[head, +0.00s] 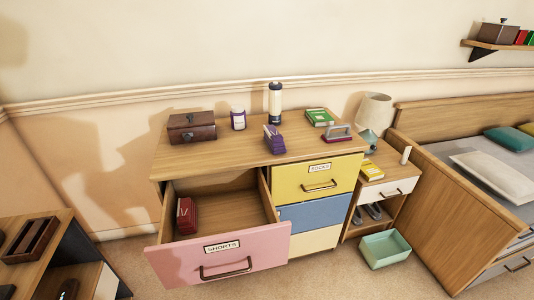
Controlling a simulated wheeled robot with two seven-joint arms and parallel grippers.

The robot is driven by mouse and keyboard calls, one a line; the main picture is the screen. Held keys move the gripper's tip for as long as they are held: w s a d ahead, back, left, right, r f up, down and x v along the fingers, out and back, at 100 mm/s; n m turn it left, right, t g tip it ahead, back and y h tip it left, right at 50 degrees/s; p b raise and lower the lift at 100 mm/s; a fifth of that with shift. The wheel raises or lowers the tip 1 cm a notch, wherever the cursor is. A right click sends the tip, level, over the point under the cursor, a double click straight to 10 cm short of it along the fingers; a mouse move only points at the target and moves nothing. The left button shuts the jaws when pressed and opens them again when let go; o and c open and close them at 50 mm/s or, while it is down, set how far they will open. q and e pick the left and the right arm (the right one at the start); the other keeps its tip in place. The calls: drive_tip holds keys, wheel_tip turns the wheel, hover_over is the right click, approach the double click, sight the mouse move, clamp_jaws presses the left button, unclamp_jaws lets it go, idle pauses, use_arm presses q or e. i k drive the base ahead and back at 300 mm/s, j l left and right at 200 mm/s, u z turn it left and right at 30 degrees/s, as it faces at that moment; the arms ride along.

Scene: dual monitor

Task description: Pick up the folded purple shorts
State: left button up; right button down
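The folded purple shorts (273,140) appear as a small purple bundle on top of the wooden dresser (230,150), near its front edge. The dresser's pink drawer (185,262), labelled SHORTS, is pulled open. A dark red folded item (186,214) lies inside it at the left. Neither of my grippers is in the head view, so their state does not show.
A nightstand (394,189) with a lamp and a bed are at the right. The open drawer juts forward.

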sight(274, 139)
drive_tip(key=i+l+u, duration=0.1)
drive_tip(key=i+l, duration=0.25)
drive_tip(key=l, duration=0.3)
drive_tip(key=i+l+u, duration=0.15)
drive_tip(key=l, duration=0.2)
drive_tip(key=i+l+u, duration=0.1)
drive_tip(key=l, duration=0.25)
drive_tip(key=i+l+u, duration=0.1)
drive_tip(key=i+l, duration=0.25)
drive_tip(key=l, duration=0.35)
drive_tip(key=i+l+u, duration=0.15)
drive_tip(key=l, duration=0.25)
drive_tip(key=i+l+u, duration=0.1)
drive_tip(key=l, duration=0.3)
